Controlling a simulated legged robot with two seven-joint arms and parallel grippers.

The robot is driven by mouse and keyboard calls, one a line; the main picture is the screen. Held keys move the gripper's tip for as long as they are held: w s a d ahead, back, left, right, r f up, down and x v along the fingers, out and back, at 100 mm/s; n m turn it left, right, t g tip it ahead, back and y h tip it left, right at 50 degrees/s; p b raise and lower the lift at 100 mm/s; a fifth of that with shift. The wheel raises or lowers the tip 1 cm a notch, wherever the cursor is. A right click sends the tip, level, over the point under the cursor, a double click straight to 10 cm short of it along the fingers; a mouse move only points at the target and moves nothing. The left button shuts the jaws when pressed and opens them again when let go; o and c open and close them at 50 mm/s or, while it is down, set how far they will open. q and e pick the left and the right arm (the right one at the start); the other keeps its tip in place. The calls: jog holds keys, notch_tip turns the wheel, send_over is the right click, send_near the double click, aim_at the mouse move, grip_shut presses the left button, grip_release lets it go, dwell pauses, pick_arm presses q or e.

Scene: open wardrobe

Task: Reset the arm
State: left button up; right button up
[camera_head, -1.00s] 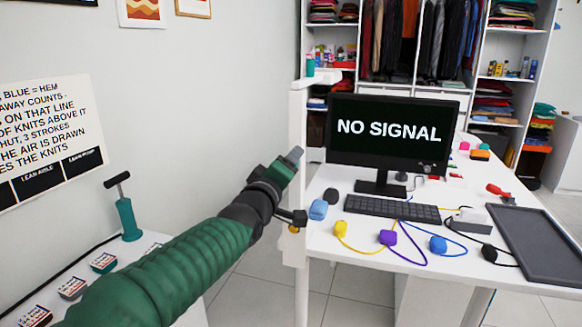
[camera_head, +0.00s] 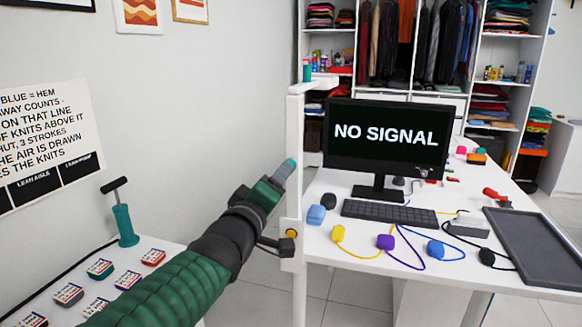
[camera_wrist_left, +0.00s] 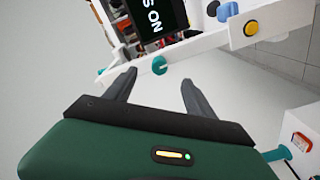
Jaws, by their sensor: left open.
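My left arm comes in from the lower left of the head view. Its left gripper (camera_head: 285,172) is raised in front of the white post (camera_head: 294,150), and in that view its fingers overlap each other. In the left wrist view the left gripper (camera_wrist_left: 157,95) shows two dark fingers spread apart with nothing between them. A teal round piece (camera_wrist_left: 159,66) on the white bar shows beyond the fingertips. My right gripper is not in view.
A white desk (camera_head: 330,250) at right holds a monitor (camera_head: 386,137), a keyboard (camera_head: 390,213), coloured cables and a dark tray (camera_head: 540,247). A low white table at left holds a teal pump (camera_head: 123,220) and several small boxes. Open wardrobe shelves (camera_head: 505,100) stand behind.

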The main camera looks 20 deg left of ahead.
pick_arm(q)
jog(key=s+a+f+m+g, duration=0.1)
jog(key=s+f+m+g, duration=0.25)
jog(key=f, duration=0.95)
jog(key=s+f+m+g, duration=0.2)
jog(key=s+f+g, duration=0.25)
jog(key=f, duration=0.95)
jog(key=s+f+m+g, duration=0.5)
jog(key=s+f+g, duration=0.2)
jog(key=s+f, duration=1.05)
jog(key=w+r+p+v, duration=0.1)
jog(key=w+p+v, duration=0.2)
jog(key=p+v, duration=1.6)
jog(key=shift+d+r+p, duration=0.35)
jog(key=shift+d+r, duration=0.25)
jog(key=shift+d, duration=0.05)
jog(key=shift+m, duration=0.25)
